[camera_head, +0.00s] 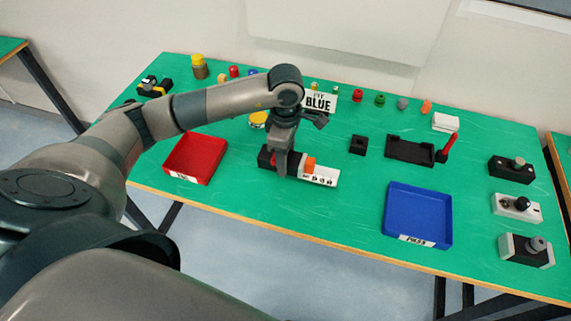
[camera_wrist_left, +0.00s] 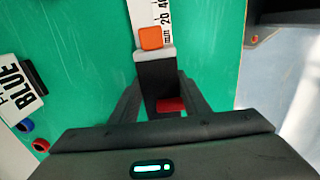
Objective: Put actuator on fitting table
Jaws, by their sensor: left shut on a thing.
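The actuator (camera_head: 320,174) has a black body, a white strip with a printed scale and an orange block. My left gripper (camera_head: 284,168) points down and is shut on its black end. In the left wrist view the black body (camera_wrist_left: 157,75) sits between the fingers of my left gripper (camera_wrist_left: 164,100), with the orange block (camera_wrist_left: 151,38) and the scale beyond. I cannot tell whether the actuator touches the green tabletop. A black fixture with a shallow recess (camera_head: 408,151), possibly the fitting table, lies to the right with nothing in it. My right gripper is not in view.
The green table (camera_head: 345,215) carries a red tray (camera_head: 194,158) at left and a blue tray (camera_head: 418,213) at right. A small black block (camera_head: 358,145), a red upright handle (camera_head: 447,147) and a BLUE sign (camera_head: 320,101) stand nearby. Several switch boxes line the right edge.

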